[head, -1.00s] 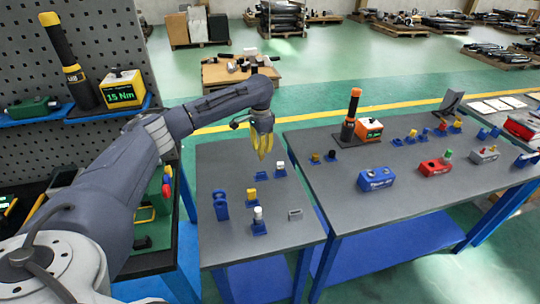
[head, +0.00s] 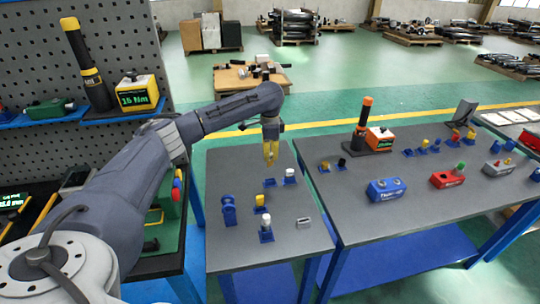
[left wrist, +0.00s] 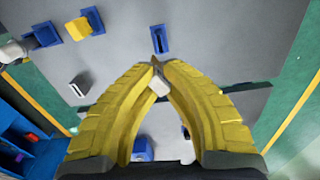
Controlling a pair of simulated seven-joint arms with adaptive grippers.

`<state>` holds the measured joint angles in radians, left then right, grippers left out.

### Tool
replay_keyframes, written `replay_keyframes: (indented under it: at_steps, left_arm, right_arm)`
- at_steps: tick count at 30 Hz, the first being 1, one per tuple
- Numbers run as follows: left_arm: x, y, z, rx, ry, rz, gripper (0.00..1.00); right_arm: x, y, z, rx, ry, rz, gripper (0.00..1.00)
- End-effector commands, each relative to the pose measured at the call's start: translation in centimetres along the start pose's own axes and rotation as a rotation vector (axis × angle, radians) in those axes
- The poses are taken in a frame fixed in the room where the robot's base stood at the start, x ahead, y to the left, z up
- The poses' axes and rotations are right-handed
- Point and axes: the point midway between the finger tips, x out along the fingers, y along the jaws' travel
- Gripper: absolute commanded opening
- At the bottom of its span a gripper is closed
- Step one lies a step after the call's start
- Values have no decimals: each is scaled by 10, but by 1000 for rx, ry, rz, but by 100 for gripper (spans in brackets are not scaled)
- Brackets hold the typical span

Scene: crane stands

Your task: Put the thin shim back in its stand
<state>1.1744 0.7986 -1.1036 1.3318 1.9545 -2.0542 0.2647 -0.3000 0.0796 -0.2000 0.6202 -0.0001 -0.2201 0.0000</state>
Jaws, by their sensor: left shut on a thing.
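My left gripper (head: 271,160) is above the far part of the left grey table. In the head view the fingers hide the shim. An empty blue stand with a dark slot (left wrist: 160,40) lies just beyond the fingertips in the left wrist view. It shows in the head view (head: 269,183) just below the gripper. The shim appears apart from the stand. My right gripper is not in view.
A second grey table (head: 420,215) with several tools stands to the right.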

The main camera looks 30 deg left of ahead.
Motion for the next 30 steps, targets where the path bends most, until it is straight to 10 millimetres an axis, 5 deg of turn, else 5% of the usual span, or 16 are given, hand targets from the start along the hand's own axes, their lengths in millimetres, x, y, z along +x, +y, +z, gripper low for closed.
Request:
replay_keyframes:
  at_steps: [14,30]
  left_arm:
    - [1,-2,0,489,3,2,0]
    - [45,-2,0,476,3,3,0]
  right_arm:
    - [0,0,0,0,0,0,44]
    - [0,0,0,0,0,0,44]
